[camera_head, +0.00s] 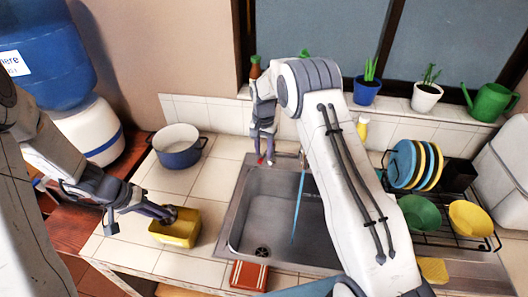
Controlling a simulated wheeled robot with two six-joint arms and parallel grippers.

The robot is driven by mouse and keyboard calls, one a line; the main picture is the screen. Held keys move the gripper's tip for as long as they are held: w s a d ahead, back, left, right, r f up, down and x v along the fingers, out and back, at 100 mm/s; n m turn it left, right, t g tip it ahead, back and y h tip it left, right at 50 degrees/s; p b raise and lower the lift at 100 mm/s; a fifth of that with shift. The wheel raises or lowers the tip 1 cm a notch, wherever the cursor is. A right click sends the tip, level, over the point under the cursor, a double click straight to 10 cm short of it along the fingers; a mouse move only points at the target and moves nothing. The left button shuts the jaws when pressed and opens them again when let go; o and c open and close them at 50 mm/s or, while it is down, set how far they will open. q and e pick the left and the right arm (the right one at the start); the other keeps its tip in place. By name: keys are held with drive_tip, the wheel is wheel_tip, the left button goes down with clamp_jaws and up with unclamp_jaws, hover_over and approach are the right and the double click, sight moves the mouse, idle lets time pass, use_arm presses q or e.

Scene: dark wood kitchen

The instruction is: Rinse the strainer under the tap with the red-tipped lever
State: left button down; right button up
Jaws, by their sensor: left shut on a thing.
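A yellow open-topped, box-like container (184,233), which may be the strainer, sits low at the left end of the tiled counter. My right gripper (265,150) points down behind the sink's back left corner. Small red marks show at its tips; I cannot tell whether they belong to the lever or whether its jaws are open. The tap (303,158) is mostly hidden behind my right arm. A thin blue stream of water (299,200) falls from it into the steel sink (262,200).
A blue pot (180,152) stands on the counter behind the container. A dish rack (455,240) with plates and bowls stands right of the sink. A red box-like item (249,276) lies at the sink's front edge. The sink's left half is empty.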

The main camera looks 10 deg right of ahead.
sight(168, 222)
idle(0.3)
use_arm(q)
drive_tip(key=shift+f, duration=0.2)
use_arm(e)
drive_tip(key=shift+r, duration=0.25)
use_arm(q)
wheel_tip(168, 222, down, 3)
drive_tip(key=b, duration=0.3)
drive_tip(key=shift+r, duration=0.1)
use_arm(e)
wheel_tip(168, 222, up, 11)
drive_tip(key=shift+r, duration=0.2)
